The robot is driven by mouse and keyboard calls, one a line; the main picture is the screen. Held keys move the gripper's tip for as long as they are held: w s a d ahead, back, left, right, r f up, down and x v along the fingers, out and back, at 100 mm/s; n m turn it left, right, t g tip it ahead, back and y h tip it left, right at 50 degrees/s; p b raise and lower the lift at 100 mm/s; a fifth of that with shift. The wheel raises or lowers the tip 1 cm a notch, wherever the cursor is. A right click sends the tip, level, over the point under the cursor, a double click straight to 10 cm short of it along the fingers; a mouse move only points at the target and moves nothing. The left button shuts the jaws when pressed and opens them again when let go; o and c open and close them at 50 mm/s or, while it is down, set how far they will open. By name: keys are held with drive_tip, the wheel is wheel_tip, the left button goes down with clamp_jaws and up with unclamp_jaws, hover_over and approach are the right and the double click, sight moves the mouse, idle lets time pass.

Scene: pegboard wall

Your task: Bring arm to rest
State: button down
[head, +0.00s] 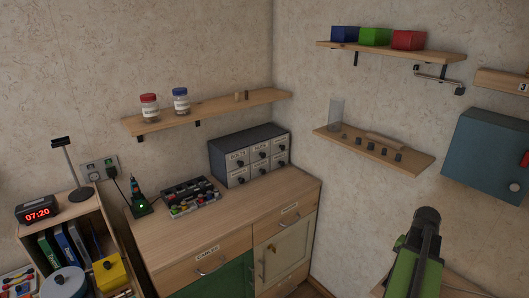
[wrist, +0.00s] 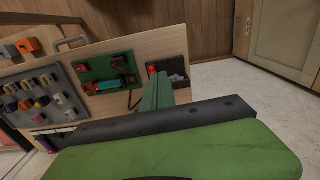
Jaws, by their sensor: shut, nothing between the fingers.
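My gripper (head: 428,216) shows at the lower right of the head view, at the end of my green and black arm. It is raised in front of the bare wall, below a wooden shelf, and touches nothing that I can see. Its jaws are shut and empty. In the wrist view my gripper (wrist: 158,92) points away over a wooden unit, with its green part in the foreground.
A wall shelf (head: 418,160) with a glass jar and a teal cabinet (head: 487,158) are near my arm. A wooden dresser (head: 190,249) stands in the corner.

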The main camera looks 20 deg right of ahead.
drive_tip(key=w+a+n, duration=0.6)
drive_tip(key=w+a, duration=1.2)
drive_tip(key=a, duration=0.4)
drive_tip(key=w+a+n, duration=0.2)
drive_tip(key=a+n, duration=0.6)
drive_tip(key=a, duration=1.9)
drive_tip(key=shift+d, duration=0.1)
